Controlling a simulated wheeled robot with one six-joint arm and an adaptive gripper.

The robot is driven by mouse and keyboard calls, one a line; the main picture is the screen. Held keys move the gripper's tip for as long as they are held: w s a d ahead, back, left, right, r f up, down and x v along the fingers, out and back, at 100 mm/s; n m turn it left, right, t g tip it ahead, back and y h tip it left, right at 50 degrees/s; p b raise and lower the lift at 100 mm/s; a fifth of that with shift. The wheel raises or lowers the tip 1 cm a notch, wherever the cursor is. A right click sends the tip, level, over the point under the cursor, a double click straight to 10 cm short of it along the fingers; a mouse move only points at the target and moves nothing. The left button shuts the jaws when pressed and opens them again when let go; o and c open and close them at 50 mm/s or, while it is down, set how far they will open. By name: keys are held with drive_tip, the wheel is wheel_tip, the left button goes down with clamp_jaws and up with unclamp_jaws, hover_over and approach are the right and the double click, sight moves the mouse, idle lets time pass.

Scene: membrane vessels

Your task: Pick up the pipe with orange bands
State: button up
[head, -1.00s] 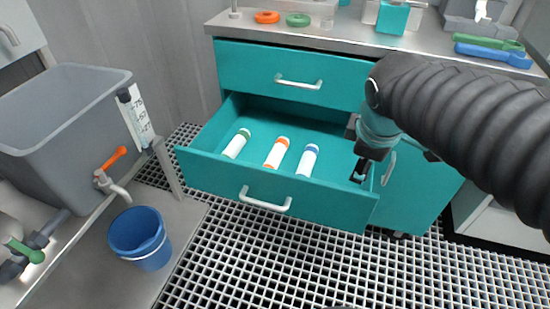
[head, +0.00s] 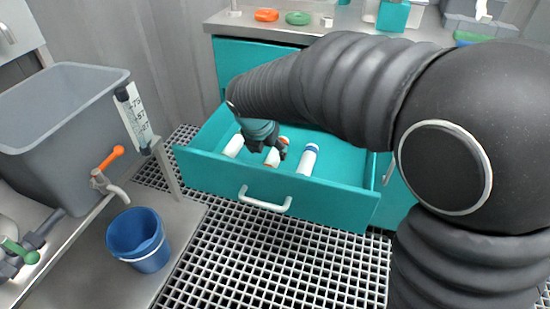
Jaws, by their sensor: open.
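The white pipe with orange bands (head: 272,158) lies in the open teal drawer (head: 340,178), between two other white pipes. Part of it is hidden behind my gripper (head: 268,148). My gripper is open, directly over this pipe in the picture. I cannot tell whether the fingers touch it or straddle it. The pipe with blue bands (head: 308,159) lies to its right. To its left is a third white pipe (head: 234,146), whose upper end is hidden by my gripper.
My arm covers much of the right side and the cabinet front. A blue bucket (head: 140,239) stands at lower left beside a grey tank (head: 66,118) with an orange-handled tap (head: 110,158). Orange (head: 266,15) and green rings (head: 298,18) lie on the worktop.

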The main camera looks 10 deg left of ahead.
sight(270, 160)
drive_tip(key=x, duration=0.9)
drive_tip(key=shift+w+a+r+b, duration=0.1)
drive_tip(key=shift+w+a+b, duration=0.05)
drive_tip(key=shift+a+b, duration=0.15)
drive_tip(key=c, duration=1.3)
